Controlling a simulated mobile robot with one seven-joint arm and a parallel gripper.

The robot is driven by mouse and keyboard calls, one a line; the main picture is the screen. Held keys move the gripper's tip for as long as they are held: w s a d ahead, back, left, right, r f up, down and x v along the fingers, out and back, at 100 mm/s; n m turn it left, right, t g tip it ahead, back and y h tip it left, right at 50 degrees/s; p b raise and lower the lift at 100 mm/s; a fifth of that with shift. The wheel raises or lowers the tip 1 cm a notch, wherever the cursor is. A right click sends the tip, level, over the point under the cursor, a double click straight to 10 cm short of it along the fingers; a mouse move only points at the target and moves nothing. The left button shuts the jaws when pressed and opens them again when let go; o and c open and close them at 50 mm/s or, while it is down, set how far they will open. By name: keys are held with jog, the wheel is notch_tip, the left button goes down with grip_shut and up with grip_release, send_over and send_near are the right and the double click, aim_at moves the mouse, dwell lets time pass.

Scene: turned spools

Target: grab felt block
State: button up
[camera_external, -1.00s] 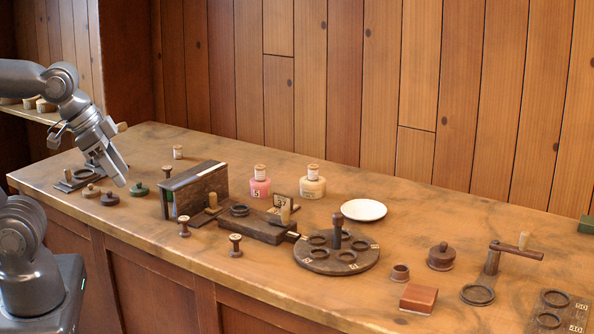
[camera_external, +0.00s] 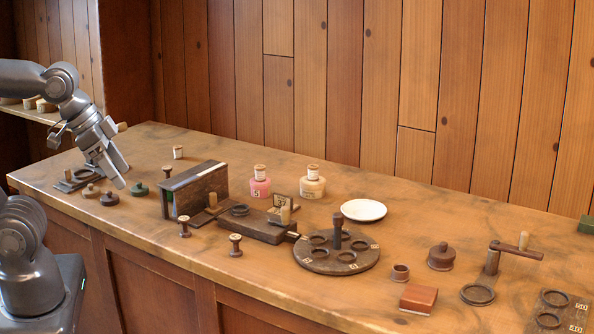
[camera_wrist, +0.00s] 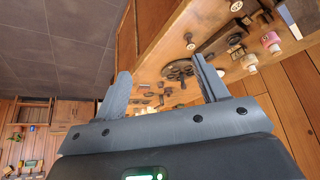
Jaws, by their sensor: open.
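No block in view is plainly marked as felt. A reddish-brown rectangular block (camera_external: 418,299) lies flat near the front edge of the bench, right of the round spool stand. A green block (camera_external: 586,228) sits at the far right edge, partly cut off. I cannot tell which is the felt block. My gripper (camera_external: 122,178) is at the far left end of the bench, above the small knobs and well away from both blocks. In the wrist view my gripper (camera_wrist: 160,68) has its two fingers spread, with nothing between them.
The bench (camera_external: 370,190) holds a dark upright box (camera_external: 195,190), a round stand with ring holes (camera_external: 320,262), a white dish (camera_external: 363,210), a lidded pot (camera_external: 441,256) and a crank post (camera_external: 492,262). Two bottles (camera_external: 260,186) (camera_external: 312,186) stand behind. Bare wood lies around the reddish block.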

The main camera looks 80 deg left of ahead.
jog(key=o, duration=0.4)
jog(key=w+d+r+m+h, duration=0.1)
jog(key=w+r, duration=0.2)
jog(key=w, duration=0.4)
jog(key=w+d+r+m, duration=0.1)
jog(key=w+d+r, duration=0.1)
jog(key=w, duration=0.6)
jog(key=m+g+h, duration=0.2)
jog(key=m, duration=0.3)
send_over(412, 292)
jog(key=s+a, duration=0.1)
jog(key=a, duration=0.1)
jog(key=f, duration=2.2)
jog(key=shift+s+d+f, duration=0.1)
jog(key=shift+d+f, duration=0.1)
jog(key=shift+f, duration=0.15)
jog(key=shift+s+x, duration=0.15)
jog(key=shift+x, duration=1.15)
jog(key=shift+s+x, duration=0.1)
jog(key=shift+x, duration=1.25)
